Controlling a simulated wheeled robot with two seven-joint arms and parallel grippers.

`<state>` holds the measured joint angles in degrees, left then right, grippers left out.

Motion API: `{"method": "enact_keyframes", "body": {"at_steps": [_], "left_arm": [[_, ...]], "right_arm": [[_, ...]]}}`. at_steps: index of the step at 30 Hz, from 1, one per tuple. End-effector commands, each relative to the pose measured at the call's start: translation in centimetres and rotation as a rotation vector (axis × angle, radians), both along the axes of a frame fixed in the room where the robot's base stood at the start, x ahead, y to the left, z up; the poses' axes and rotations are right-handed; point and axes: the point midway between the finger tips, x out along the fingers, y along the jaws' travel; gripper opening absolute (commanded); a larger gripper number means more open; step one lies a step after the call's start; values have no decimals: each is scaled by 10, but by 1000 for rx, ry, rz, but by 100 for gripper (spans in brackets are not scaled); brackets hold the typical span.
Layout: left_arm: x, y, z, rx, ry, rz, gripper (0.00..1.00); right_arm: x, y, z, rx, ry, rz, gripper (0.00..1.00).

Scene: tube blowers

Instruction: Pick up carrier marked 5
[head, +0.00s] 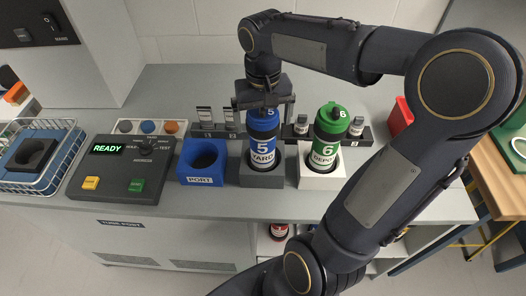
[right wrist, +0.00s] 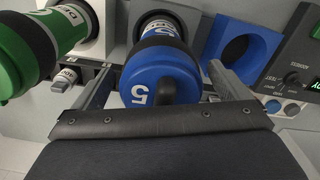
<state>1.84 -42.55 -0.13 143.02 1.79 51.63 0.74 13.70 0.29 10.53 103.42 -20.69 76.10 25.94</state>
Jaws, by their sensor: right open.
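The blue carrier marked 5 (head: 263,149) stands upright in a grey holder on the counter, its label reading YARD. My right gripper (head: 264,106) is above it, pointing down, with its fingers at the height of the carrier's top. In the right wrist view the blue cap (right wrist: 160,78) with its dark handle lies between the two open fingers (right wrist: 160,88). The gap to the fingers is visible on the right side; contact on the left is unclear. My left gripper is not in view.
A green carrier marked 6 (head: 327,140) stands close by on the right in a white holder. A blue PORT block (head: 203,162) with an empty round opening is on the left. A control box (head: 122,168) showing READY and a wire basket (head: 72,150) are farther left.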

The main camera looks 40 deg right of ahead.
Motion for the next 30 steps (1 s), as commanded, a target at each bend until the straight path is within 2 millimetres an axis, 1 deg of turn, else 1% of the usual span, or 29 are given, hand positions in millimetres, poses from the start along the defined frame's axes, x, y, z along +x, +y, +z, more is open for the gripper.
{"method": "enact_keyframes", "body": {"at_steps": [3,19,26,29,30], "left_arm": [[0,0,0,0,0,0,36],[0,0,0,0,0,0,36],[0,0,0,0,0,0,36],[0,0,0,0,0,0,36],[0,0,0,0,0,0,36]], "right_arm": [[0,0,0,0,0,0,96],[0,0,1,0,-1,0,26],[0,0,2,0,-2,0,25],[1,0,10,0,-5,0,25],[1,0,15,-1,-5,0,25]]}}
